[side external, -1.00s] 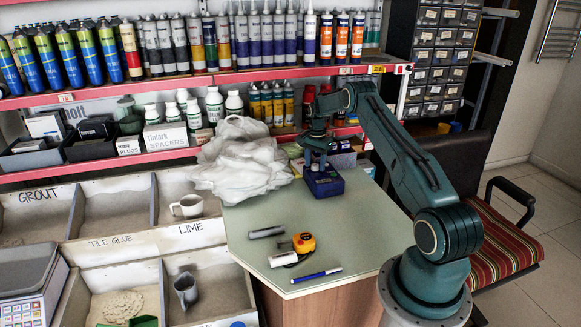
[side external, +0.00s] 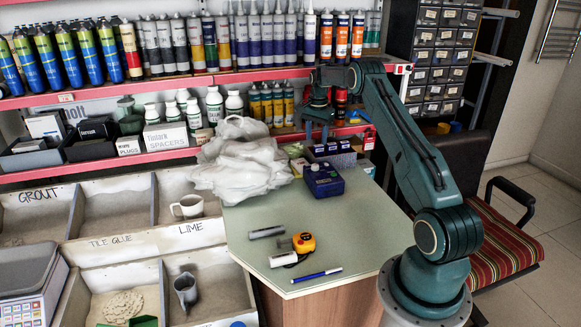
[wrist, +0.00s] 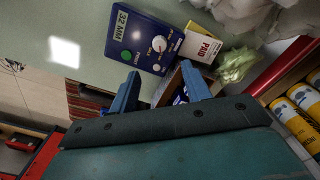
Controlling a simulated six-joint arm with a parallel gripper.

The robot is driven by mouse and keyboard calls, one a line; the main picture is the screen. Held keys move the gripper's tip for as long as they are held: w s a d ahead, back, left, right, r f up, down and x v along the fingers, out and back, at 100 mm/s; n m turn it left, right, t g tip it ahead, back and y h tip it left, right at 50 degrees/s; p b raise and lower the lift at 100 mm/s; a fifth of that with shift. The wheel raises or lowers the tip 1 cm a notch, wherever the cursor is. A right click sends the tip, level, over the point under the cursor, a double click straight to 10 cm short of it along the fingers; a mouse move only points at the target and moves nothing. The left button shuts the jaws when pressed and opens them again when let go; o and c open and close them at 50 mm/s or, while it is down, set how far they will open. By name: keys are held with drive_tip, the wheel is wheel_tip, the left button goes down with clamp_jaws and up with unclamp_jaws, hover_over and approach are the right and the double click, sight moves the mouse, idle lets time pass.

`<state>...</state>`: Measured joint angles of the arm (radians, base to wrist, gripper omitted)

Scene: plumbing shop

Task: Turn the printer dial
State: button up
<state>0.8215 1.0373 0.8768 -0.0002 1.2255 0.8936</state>
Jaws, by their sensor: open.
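The printer is a small dark blue box (side external: 323,181) standing near the back of the grey-green table. It also shows in the wrist view (wrist: 122,38), with a "32 MM" label and a green round spot. Its white dial (wrist: 159,44) sits on the top face, with small markings around it. The dial's exact setting is too small to read. My gripper (side external: 317,131) is raised above and behind the printer, apart from it. In the wrist view its two blue fingers (wrist: 161,84) are spread with nothing held, and the dial lies beyond their tips.
A white plastic bag (side external: 240,160) lies left of the printer. Small boxes (side external: 333,151) stand behind it, below shelves of bottles. A tape measure (side external: 303,242), a grey cylinder (side external: 266,232) and a blue marker (side external: 316,275) lie at the table's front. The table's right part is clear.

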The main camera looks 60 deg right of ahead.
drive_tip(key=shift+r, duration=1.4)
drive_tip(key=shift+r, duration=0.1)
